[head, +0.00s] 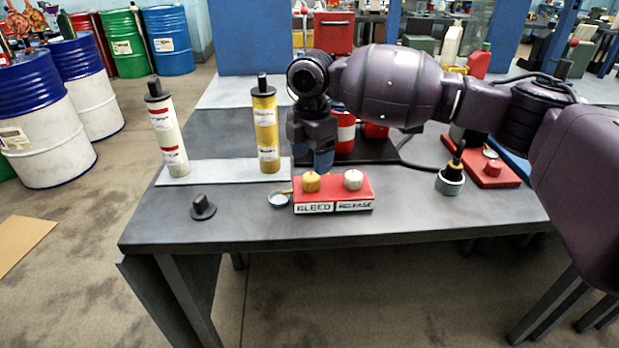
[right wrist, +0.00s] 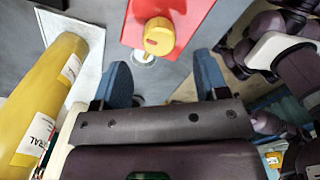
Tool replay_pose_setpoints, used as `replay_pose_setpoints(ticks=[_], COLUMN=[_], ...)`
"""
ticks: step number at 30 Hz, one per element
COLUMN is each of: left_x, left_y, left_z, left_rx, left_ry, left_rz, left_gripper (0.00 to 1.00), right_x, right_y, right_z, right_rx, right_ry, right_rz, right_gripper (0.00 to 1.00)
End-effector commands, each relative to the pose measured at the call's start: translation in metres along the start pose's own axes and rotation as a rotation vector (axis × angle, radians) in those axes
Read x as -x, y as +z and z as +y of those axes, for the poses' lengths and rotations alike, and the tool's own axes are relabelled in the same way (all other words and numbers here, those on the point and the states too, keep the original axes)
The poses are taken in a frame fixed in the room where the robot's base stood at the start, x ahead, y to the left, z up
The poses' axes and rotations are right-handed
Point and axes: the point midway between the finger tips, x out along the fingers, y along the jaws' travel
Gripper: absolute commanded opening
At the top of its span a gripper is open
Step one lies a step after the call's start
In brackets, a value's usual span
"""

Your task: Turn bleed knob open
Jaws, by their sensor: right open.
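The yellow bleed knob (head: 311,182) sits on top of a red block (head: 362,188) near the table's front edge, above the label BLEED. A pale release knob (head: 353,179) stands to its right, above the label RELEASE. My right gripper (head: 321,162) is just behind and above the bleed knob, fingers pointing down. In the right wrist view its two blue fingers (right wrist: 163,78) are wide apart with nothing between them. There the bleed knob (right wrist: 159,36) shows beyond the fingertips, on the red block. My left gripper is not in view.
A yellow cylinder (head: 265,130) and a white one (head: 167,130) stand on a pale plate (head: 215,172) at left. A small round dish (head: 279,200) lies left of the block. A black knob-like piece (head: 203,208) lies front left. A red tray (head: 484,172) is at right.

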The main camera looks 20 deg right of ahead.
Motion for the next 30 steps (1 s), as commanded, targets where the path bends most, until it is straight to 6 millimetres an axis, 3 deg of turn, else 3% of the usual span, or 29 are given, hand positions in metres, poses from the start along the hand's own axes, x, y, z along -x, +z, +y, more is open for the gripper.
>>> replay_pose_setpoints(ticks=[3,9,23,30], left_x=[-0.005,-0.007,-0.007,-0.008], left_y=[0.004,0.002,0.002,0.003], left_z=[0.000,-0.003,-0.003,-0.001], left_rx=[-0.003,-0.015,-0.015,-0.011], left_ry=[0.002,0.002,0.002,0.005], left_rz=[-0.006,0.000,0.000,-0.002], left_gripper=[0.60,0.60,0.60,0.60], right_x=[-0.025,-0.048,-0.055,-0.055], right_y=[0.001,0.001,0.000,0.000], right_z=[0.000,0.000,0.000,0.000], right_rx=[-0.002,-0.002,-0.002,-0.002], right_ry=[-0.006,-0.003,0.002,0.001], right_rz=[0.000,0.000,-0.001,-0.001], right_gripper=[0.67,0.67,0.67,0.32])
